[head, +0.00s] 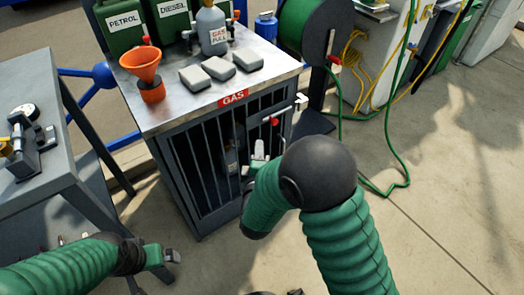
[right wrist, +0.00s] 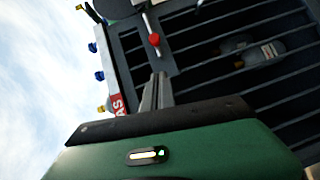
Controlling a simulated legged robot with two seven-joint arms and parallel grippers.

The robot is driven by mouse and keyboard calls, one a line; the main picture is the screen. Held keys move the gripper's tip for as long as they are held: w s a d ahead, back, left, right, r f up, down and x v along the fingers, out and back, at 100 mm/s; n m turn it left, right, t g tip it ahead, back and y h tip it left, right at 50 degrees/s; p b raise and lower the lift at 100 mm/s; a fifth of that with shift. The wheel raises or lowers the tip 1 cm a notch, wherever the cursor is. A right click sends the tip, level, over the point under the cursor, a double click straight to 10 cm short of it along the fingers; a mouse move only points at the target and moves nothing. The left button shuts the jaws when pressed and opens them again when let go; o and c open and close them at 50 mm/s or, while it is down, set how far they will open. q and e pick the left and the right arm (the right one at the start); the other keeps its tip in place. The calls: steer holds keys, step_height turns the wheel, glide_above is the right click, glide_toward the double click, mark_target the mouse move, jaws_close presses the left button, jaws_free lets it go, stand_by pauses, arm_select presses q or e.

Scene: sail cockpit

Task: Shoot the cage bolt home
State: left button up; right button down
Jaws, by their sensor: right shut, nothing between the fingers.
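The gas cage (head: 205,165) is a dark barred cabinet with a red GAS label (head: 233,97) under its metal top. The bolt's red knob (head: 274,121) shows at the upper right of the barred front. In the right wrist view the red knob (right wrist: 154,41) sits on a thin pale rod (right wrist: 148,22). My right gripper (head: 259,148) is in front of the cage, just below the knob. In the right wrist view its closed fingers (right wrist: 155,88) point toward the knob, with a gap between. They hold nothing. My left gripper (head: 171,256) is low at the left, away from the cage; its fingers are too small to read.
On the cage top stand green cans (head: 121,22), a grey gas bottle (head: 211,28), an orange funnel (head: 140,65) and grey blocks (head: 219,68). Grey bottles (right wrist: 262,52) show behind the bars. A grey table (head: 40,175) stands left. A green hose (head: 375,187) lies right.

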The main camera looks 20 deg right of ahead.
steer(key=w+d+f+b, duration=0.1)
steer(key=w+d+b, duration=0.3)
steer(key=w, duration=0.4)
steer(key=shift+d+f, duration=0.2)
steer(key=shift+d, duration=0.6)
steer(key=d, duration=0.1)
steer(key=w+d+p, duration=0.1)
steer(key=d, duration=0.1)
steer(key=d+p, duration=0.1)
steer(key=shift+w+d+r, duration=0.1)
steer(key=shift+w+d, duration=0.25)
steer(key=shift+d, duration=0.05)
